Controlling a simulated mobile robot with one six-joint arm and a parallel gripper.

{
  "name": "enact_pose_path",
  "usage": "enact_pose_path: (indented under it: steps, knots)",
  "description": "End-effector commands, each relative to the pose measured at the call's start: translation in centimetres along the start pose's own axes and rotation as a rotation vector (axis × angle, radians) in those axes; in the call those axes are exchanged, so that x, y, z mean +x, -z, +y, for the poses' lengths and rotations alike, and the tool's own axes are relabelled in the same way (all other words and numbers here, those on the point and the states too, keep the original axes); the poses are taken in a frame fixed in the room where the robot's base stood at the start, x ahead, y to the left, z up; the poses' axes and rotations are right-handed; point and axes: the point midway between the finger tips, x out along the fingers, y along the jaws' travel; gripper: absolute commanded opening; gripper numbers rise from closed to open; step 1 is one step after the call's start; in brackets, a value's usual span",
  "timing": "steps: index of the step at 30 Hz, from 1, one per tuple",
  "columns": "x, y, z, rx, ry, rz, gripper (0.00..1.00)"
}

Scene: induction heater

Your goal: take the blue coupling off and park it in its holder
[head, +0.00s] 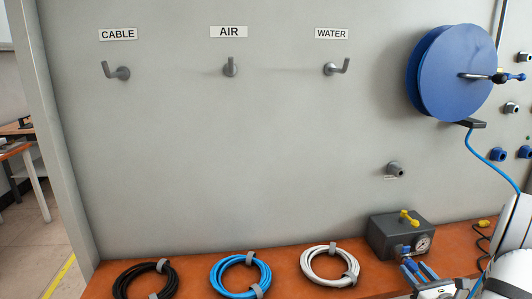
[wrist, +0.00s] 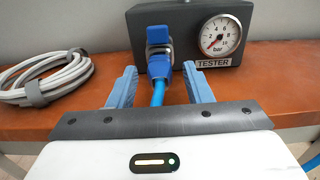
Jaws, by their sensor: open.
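The blue coupling (wrist: 160,66) sits on the front of the dark tester box (head: 385,238), with a blue hose (wrist: 158,93) running from it toward me. A small blue part (wrist: 157,35) shows just above it. My gripper (wrist: 159,69) is open, with one finger on each side of the coupling and hose and visible gaps on both sides. In the head view my gripper (head: 419,268) is just in front of the tester, low at the right. A grey fitting (head: 395,169) with a small label is on the wall; I cannot tell whether it is the holder.
A pressure gauge (wrist: 221,35) is on the tester's front. Coiled black (head: 145,281), blue (head: 240,275) and white (head: 330,265) lines lie along the orange bench. A blue reel (head: 450,72) with a hanging blue hose is on the wall. Blue fittings (head: 498,154) are at the far right.

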Motion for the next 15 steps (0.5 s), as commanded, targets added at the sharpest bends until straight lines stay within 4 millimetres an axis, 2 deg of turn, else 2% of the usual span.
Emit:
enact_pose_path:
  steps: [6,15]
  knots:
    - [1.4,0.1,0.0,-0.001,-0.001,0.001,0.45]
    - [1.6,0.0,0.0,0.0,-0.001,0.0,0.45]
